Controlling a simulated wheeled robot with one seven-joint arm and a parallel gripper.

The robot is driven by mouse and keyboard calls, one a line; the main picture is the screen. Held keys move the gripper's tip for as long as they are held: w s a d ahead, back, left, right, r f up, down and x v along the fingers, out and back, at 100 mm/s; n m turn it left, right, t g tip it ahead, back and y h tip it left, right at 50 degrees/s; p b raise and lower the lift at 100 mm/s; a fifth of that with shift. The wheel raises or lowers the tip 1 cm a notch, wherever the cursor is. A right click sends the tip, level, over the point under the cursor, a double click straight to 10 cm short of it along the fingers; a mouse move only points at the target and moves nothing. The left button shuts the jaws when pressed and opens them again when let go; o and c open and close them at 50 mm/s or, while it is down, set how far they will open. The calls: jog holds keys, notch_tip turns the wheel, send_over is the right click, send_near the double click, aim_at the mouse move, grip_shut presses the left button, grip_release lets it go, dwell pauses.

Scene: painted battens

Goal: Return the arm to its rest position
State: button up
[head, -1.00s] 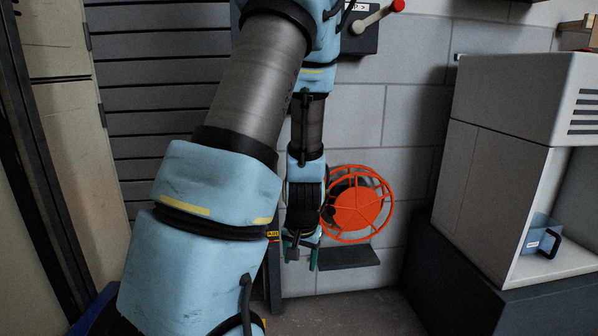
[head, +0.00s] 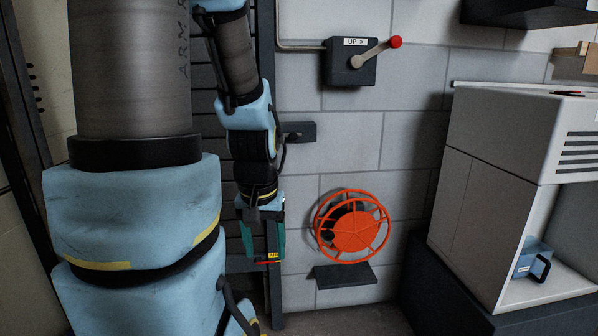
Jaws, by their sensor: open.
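My gripper (head: 264,248) hangs at the end of my blue and grey arm, left of the middle in the head view. My large near arm links fill the left of the view and hide much of the shutter.
A switch box (head: 340,68) marked "UP" has a red-knobbed lever (head: 378,52) tilted up to the right. An orange reel (head: 350,228) hangs on the block wall above a dark shelf (head: 345,275).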

notch_tip(320, 180, up, 23)
jog(key=p, duration=2)
jog(key=shift+f, duration=0.2)
